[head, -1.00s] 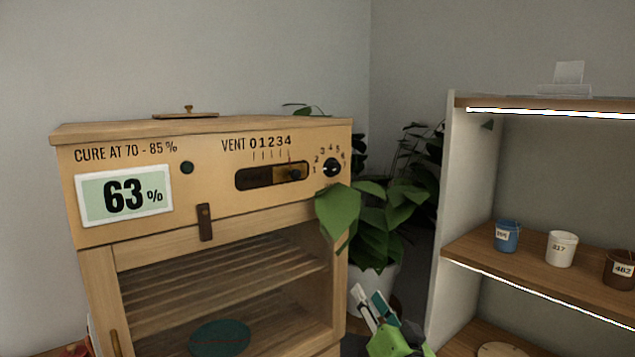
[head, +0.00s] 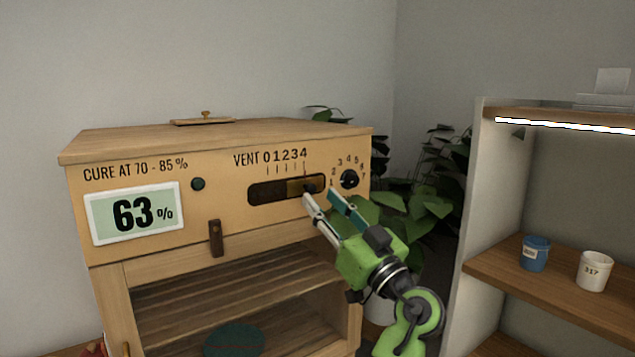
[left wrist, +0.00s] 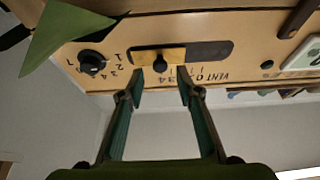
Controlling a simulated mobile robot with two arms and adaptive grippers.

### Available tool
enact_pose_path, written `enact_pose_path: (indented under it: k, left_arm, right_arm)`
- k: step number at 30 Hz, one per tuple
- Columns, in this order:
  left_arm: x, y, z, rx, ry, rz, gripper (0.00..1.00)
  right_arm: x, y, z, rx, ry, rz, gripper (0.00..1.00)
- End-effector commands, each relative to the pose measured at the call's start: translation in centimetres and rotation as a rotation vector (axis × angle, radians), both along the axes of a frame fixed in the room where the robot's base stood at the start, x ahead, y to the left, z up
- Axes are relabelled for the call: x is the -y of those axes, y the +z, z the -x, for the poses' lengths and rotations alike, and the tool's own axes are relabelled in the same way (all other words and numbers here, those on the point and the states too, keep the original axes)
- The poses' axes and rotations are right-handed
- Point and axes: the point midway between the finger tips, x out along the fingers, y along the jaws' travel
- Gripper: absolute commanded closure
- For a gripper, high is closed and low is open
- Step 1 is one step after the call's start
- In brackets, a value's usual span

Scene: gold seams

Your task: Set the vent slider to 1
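The vent slider's dark knob (head: 309,188) sits at the right end of its slot (head: 265,194), under the 4 of the "VENT 0 1 2 3 4" scale on the wooden cabinet (head: 225,160). My left gripper (head: 323,198) is open, its fingertips just below and to the right of the knob in the head view. My right gripper is not in view.
A round dial (head: 349,179) numbered 1 to 7 is right of the slot. A display (head: 135,213) reads 63 %. A leafy plant (head: 425,205) stands beside the cabinet, close to my arm. A shelf (head: 545,285) with cups stands at the right.

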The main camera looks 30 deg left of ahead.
Motion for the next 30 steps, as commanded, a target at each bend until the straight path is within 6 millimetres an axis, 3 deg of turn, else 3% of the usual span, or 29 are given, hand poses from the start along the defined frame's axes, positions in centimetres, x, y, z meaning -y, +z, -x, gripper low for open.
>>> enact_pose_path:
  k: [6,17,21,26,30]
  left_arm:
    - [-2.2,1.1,-0.9,-0.001,0.001,-0.002,0.68]
    - [-2.6,1.1,-1.1,-0.001,-0.001,0.001,0.68]
    - [-2.6,1.1,-1.1,0.0,-0.001,0.0,1.0]
    - [-2.6,1.1,-1.1,0.0,-0.001,0.0,1.0]
    - [-2.9,0.7,-0.3,0.003,-0.001,0.003,1.0]
  right_arm:
    - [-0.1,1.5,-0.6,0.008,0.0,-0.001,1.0]
    - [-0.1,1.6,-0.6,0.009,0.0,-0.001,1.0]
    - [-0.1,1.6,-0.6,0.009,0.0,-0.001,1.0]
    - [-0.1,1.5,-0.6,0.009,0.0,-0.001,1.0]
    - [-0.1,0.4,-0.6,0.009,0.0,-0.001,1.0]
